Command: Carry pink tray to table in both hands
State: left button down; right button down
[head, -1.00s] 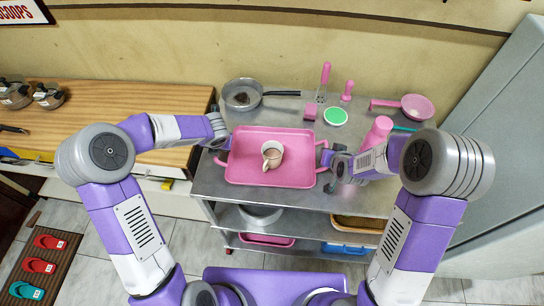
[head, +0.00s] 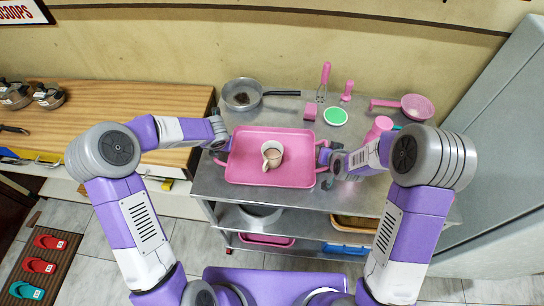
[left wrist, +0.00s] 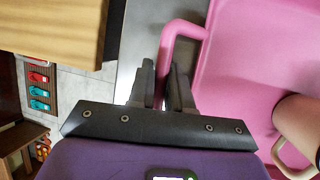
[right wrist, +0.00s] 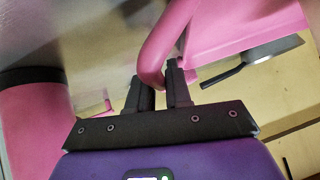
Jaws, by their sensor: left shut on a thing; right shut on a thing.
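The pink tray (head: 290,176) is at the top of the metal cart, between my two grippers. I cannot tell whether it touches the cart top. A beige mug (head: 271,154) with a handle stands upright on it; the mug shows in part in the left wrist view (left wrist: 300,125). My left gripper (head: 223,143) is shut on the tray's left handle, and the pink handle (left wrist: 178,35) runs between its fingers in the left wrist view. My right gripper (head: 328,162) is shut on the right handle, seen between the fingers in the right wrist view (right wrist: 158,52).
The metal cart (head: 215,182) also holds a pan (head: 243,94), a green-topped round item (head: 336,116), a pink strainer (head: 417,108) and a pink bottle (head: 380,126) near my right arm. A wooden counter (head: 110,105) is at left; a grey cabinet (head: 500,120) is at right.

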pick_arm(q)
jog(key=shift+r, duration=0.15)
pick_arm(e)
jog(key=shift+r, duration=0.15)
